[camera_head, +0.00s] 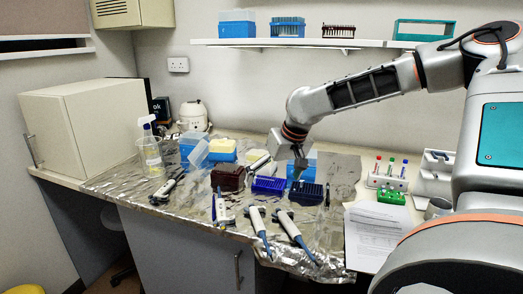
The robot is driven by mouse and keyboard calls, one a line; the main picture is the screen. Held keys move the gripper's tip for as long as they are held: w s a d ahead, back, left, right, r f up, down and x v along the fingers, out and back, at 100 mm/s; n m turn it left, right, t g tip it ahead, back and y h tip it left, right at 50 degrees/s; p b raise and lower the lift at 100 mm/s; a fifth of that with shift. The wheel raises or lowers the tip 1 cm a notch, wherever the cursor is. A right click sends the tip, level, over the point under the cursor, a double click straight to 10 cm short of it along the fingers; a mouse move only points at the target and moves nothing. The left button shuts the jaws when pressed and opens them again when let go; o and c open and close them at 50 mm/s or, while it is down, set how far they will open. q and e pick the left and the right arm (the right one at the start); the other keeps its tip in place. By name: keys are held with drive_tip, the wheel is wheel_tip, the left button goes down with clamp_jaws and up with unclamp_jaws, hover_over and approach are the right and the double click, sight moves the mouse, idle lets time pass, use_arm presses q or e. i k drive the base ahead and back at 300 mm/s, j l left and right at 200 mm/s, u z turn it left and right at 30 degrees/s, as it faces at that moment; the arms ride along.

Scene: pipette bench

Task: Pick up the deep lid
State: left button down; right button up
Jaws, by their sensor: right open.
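My right arm reaches in from the right, and my right gripper (297,172) is over the back middle of the foil-covered bench, fingers down. It is open, and its fingers are small and partly lost against the blue things there. A blue box (311,163) stands just behind and beside it, and a dark blue rack (307,193) lies just below and in front. Whether the fingers touch either one I cannot tell. A pale translucent lid-like piece (199,154) leans by a blue box to the left. Which piece is the deep lid I cannot tell for sure. My left gripper is out of view.
A blue rack (268,185) and a dark red rack (228,178) stand left of the gripper. Several pipettes (259,226) lie in front. A tube rack (387,181), a green rack (391,197) and paper (372,232) are on the right. A shelf (300,43) runs above.

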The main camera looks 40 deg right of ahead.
sight(253, 155)
drive_tip(key=i+l, duration=0.4)
drive_tip(key=l, duration=0.15)
drive_tip(key=i+l, duration=0.4)
drive_tip(key=l, duration=0.15)
